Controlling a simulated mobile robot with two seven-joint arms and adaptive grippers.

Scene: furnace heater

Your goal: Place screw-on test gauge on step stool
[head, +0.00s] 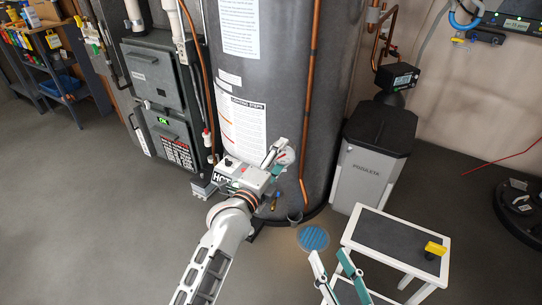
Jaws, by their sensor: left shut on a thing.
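My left gripper (280,160) is at the front of the large grey tank, low on its right side. It is shut on a small round pale thing, which looks like the test gauge (288,156). The fingers partly hide it, and I cannot tell whether it is still attached to the tank. The step stool (374,233), white with dark grey treads, stands at the lower right. A small yellow and black object (435,250) is on the right part of its top tread. My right gripper (332,256) is open and empty at the bottom, over the stool's lower step.
The grey tank (275,90) with copper pipes fills the middle. A dark-lidded bin (372,160) stands behind the stool. A blue round floor drain (313,238) lies left of the stool. A black round device (520,205) is at the right edge. Floor at left is clear.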

